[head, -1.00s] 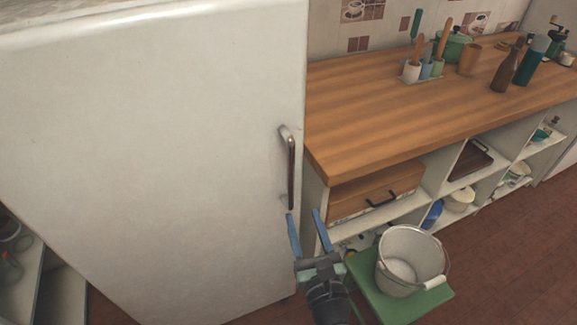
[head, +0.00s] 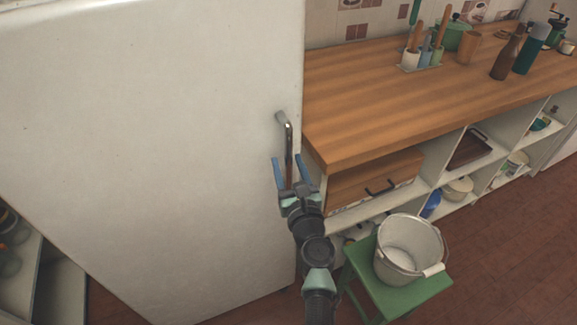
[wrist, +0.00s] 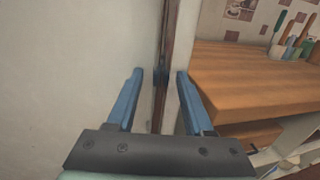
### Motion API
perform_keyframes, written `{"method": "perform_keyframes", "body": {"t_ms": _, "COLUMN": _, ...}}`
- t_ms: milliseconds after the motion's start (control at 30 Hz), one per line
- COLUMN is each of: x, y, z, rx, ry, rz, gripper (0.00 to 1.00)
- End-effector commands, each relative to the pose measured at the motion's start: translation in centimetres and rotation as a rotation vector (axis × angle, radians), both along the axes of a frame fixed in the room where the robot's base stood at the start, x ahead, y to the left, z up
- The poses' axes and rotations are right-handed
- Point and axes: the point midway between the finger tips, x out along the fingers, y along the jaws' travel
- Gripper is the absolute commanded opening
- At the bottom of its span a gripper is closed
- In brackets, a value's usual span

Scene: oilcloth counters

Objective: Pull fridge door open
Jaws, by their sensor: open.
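The white fridge door (head: 150,150) fills the left of the head view and the left of the wrist view (wrist: 70,70). Its upright handle (head: 288,138) is near the door's right edge. My gripper (head: 291,168) is open, with one blue finger to each side of the handle's lower part in the head view. In the wrist view the dark handle bar (wrist: 162,90) runs between the two spread fingers, with a gap on both sides. The lower end of the handle is hidden behind my gripper in the head view. The door looks shut.
A wooden counter (head: 400,100) with open shelves stands right of the fridge. A green stool (head: 400,300) with a metal bucket (head: 408,250) on it stands close to the right of my arm. Bare brown floor (head: 510,250) lies farther right.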

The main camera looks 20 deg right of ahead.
Motion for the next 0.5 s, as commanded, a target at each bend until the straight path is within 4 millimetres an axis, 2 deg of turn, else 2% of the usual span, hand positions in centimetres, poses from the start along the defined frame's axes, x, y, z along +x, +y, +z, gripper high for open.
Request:
{"method": "perform_keyframes", "body": {"t_ms": 167, "x": 0.0, "y": 0.0, "z": -0.01, "rx": 0.0, "ry": 0.0, "rz": 0.0, "gripper": 0.52}}
{"method": "perform_keyframes", "body": {"t_ms": 267, "x": -0.02, "y": 0.0, "z": -0.02, "rx": 0.0, "ry": 0.0, "rz": 0.0, "gripper": 0.38}}
{"method": "perform_keyframes", "body": {"t_ms": 467, "x": -0.03, "y": 0.0, "z": -0.02, "rx": 0.0, "ry": 0.001, "rz": 0.0, "gripper": 0.02}}
{"method": "perform_keyframes", "body": {"t_ms": 500, "x": -0.03, "y": 0.0, "z": -0.02, "rx": 0.0, "ry": 0.001, "rz": 0.0, "gripper": 0.0}}
